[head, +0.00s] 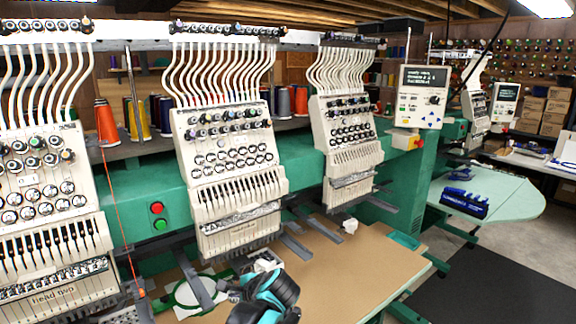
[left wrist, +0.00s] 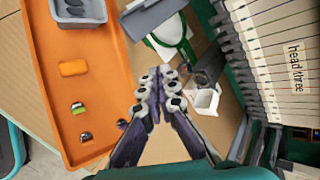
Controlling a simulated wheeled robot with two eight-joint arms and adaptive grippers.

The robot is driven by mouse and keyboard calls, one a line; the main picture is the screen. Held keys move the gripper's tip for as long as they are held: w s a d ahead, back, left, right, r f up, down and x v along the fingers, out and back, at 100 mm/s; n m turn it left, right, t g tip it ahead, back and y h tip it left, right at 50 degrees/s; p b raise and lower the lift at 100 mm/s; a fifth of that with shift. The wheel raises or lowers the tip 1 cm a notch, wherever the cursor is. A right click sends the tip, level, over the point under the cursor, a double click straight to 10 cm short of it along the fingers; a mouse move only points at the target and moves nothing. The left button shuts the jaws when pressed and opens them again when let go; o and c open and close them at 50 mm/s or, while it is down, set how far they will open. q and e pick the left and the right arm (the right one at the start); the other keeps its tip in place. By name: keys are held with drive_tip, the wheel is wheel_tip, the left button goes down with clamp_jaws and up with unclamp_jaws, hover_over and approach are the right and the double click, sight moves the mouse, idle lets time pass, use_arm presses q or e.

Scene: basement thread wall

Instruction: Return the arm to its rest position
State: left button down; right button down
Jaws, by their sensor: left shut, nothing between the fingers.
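My left gripper (head: 232,290) is low in the middle of the head view, on a black and teal wrist, over the tan table. In the left wrist view its fingers (left wrist: 163,78) are shut together with nothing between them. A green embroidery hoop with a white middle (left wrist: 172,42) lies just beyond the fingertips. The hoop also shows in the head view (head: 186,293), to the left of the wrist. My right gripper is in neither view.
An orange tray (left wrist: 98,130) with small parts lies left of the fingers. The embroidery head marked "head three" (left wrist: 285,75) stands at the right. The front right of the tan table (head: 340,280) is clear.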

use_arm(q)
drive_tip(key=s+a+f+n+h, duration=0.2)
drive_tip(key=s+n, duration=0.5)
drive_tip(key=s, duration=0.5)
drive_tip(key=s+a+f+n+h, duration=0.2)
drive_tip(key=s+n, duration=0.5)
drive_tip(key=s, duration=0.6)
drive_tip(key=shift+f+n+h, duration=0.4)
drive_tip(key=shift+f+h, duration=0.3)
drive_tip(key=shift+h, duration=0.5)
